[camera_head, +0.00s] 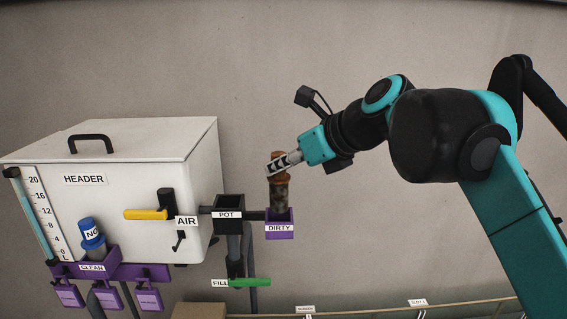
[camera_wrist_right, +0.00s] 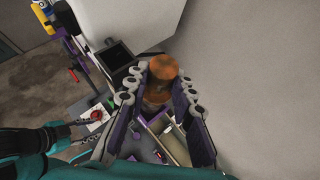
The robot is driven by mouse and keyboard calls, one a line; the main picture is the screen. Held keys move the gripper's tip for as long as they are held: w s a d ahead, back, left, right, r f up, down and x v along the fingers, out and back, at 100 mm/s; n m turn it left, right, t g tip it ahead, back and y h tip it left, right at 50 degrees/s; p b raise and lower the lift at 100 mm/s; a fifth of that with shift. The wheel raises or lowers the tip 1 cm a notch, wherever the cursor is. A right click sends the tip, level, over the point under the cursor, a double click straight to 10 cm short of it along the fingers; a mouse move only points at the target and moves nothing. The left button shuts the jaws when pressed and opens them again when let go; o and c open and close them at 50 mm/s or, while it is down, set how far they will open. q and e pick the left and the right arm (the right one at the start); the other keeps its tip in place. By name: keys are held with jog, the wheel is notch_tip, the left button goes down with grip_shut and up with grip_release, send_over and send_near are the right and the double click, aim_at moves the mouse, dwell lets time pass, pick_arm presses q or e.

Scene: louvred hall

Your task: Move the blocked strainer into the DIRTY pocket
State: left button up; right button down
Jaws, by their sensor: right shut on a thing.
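The blocked strainer (camera_head: 278,193) is upright, with a brown cap and a dark, dirty mesh body. My right gripper (camera_head: 283,164) is shut on its cap. The strainer's lower end is at the mouth of the purple DIRTY pocket (camera_head: 280,231); I cannot tell how deep it sits. In the right wrist view the strainer's brown cap (camera_wrist_right: 162,68) is between the fingers (camera_wrist_right: 160,85). A blue-capped strainer (camera_head: 92,238) stands in the purple CLEAN pocket (camera_head: 118,272) at the left.
The white HEADER tank (camera_head: 110,190) fills the left, with a yellow AIR handle (camera_head: 146,214) on its front. The dark POT (camera_head: 229,208) is just left of the DIRTY pocket. A green FILL handle (camera_head: 250,282) is below. The wall to the right is bare.

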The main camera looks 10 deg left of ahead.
aim_at(285, 185)
jog(key=shift+r, duration=0.15)
jog(key=shift+f, duration=0.25)
jog(key=shift+f+b, duration=1.6)
jog(key=shift+f, duration=0.9)
jog(key=shift+r, duration=0.1)
jog(key=c, duration=1.2)
grip_release()
jog(key=shift+r, duration=0.1)
notch_tip(285, 185, up, 6)
jog(key=s+d+p, duration=0.2)
jog(key=p, duration=0.3)
jog(key=shift+d, duration=0.3)
